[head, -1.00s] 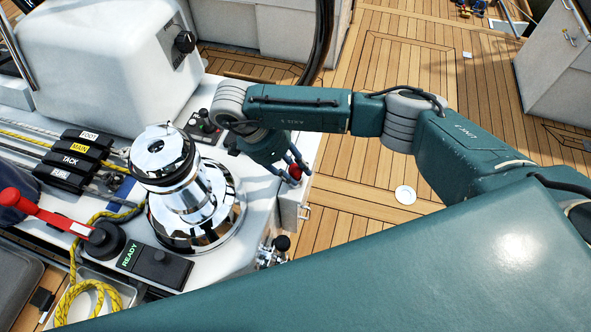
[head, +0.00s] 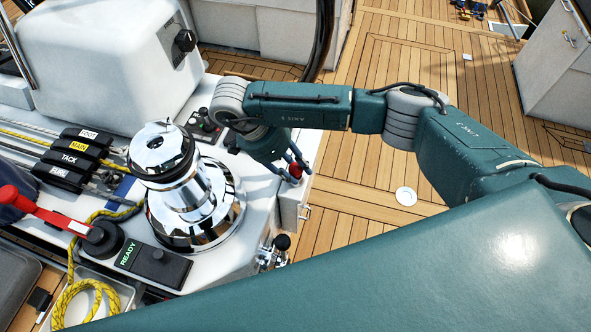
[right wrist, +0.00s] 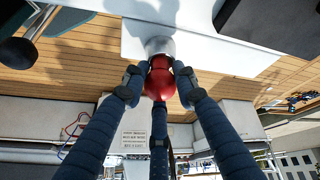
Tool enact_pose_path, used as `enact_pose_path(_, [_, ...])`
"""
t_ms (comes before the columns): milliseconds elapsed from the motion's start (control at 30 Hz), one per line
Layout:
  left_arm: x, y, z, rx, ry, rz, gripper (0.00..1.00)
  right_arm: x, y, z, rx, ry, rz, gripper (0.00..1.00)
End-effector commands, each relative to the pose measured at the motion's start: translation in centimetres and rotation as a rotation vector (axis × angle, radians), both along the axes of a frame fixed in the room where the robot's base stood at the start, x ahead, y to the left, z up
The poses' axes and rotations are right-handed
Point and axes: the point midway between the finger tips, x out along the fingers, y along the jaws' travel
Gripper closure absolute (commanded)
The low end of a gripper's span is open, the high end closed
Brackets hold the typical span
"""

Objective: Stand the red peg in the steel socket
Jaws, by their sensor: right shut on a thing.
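The red peg (head: 294,171) is between the fingers of my right gripper (head: 292,164), at the right edge of the white cockpit ledge. In the right wrist view the red peg (right wrist: 160,76) lies between the blue fingertips of my right gripper (right wrist: 159,80), which is shut on it. Beyond the peg, in line with it, is a pale grey round part (right wrist: 160,46) that looks like the steel socket. The peg's far end meets or overlaps it in this view; I cannot tell how deep it sits. My left gripper is not in view.
A chrome winch (head: 185,200) stands left of my right gripper. Open teak deck (head: 380,215) is at the right.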

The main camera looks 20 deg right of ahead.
Motion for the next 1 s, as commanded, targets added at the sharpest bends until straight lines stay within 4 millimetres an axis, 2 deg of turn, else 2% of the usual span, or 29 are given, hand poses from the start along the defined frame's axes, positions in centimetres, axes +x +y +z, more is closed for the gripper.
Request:
enact_pose_path(33, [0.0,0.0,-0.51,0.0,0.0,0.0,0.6,-0.42,-0.51,-1.86,-0.006,0.007,-0.005,0.94])
enact_pose_path(367, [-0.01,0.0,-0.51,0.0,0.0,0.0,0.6,-0.4,-0.59,-1.87,-0.007,0.006,-0.005,0.94])
enact_pose_path(400, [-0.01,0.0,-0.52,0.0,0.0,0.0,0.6,-0.4,-0.59,-1.87,-0.007,0.006,-0.005,0.66])
enact_pose_path(500, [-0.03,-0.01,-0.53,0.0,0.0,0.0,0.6,-0.41,-0.59,-1.87,-0.007,0.007,-0.006,0.5])
enact_pose_path(1000, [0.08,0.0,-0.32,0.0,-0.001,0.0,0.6,-0.37,-0.18,-1.49,0.001,0.005,-0.002,0.5])
